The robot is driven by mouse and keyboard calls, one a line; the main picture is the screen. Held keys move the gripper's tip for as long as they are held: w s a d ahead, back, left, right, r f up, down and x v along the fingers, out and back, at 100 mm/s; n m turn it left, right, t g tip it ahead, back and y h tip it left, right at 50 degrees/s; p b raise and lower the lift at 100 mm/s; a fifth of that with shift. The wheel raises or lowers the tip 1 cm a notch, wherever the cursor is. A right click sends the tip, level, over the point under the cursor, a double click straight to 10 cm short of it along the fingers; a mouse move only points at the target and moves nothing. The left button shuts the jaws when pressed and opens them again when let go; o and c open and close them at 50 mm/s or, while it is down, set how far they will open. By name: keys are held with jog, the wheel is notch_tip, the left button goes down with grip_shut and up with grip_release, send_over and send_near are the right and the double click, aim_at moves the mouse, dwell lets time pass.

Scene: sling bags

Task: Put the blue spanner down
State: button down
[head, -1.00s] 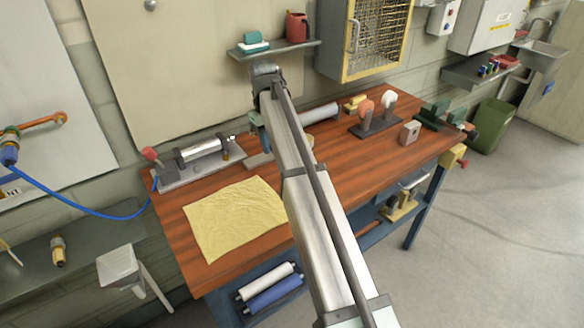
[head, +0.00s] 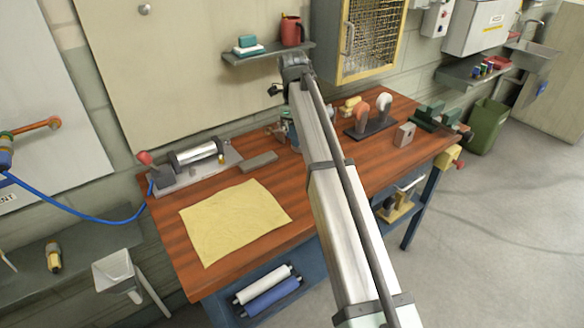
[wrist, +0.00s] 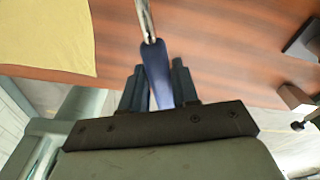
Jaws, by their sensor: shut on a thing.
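In the wrist view my gripper (wrist: 158,66) is shut on the blue spanner (wrist: 155,62). Its blue handle sits between the two dark fingers, and its bright metal shaft points away toward the top edge, where it is cut off. The spanner is over the wooden workbench (wrist: 215,50); I cannot tell how high above it, or whether it touches. In the head view my arm covers most of the gripper, and the spanner cannot be made out there. The workbench (head: 310,185) stands against the wall.
A yellow cloth (head: 235,220) lies on the bench's front left. A roller device (head: 197,153) and a grey block (head: 258,161) are behind it. A dark stand with rounded tools (head: 370,128) and a small grey block (head: 404,135) stand to the right. Bare wood shows at front centre.

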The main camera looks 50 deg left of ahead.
notch_tip(320, 180, down, 10)
jog(key=shift+r, duration=0.15)
dwell(0.4)
jog(key=shift+f, duration=0.4)
jog(key=c, duration=0.8)
grip_release()
jog(key=shift+c, duration=0.2)
jog(key=r, duration=0.8)
jog(key=a+r, duration=0.1)
jog(key=r, duration=0.3)
jog(key=shift+s+a+r, duration=0.1)
jog(key=shift+s+r, duration=0.15)
jog(key=shift+r, duration=0.15)
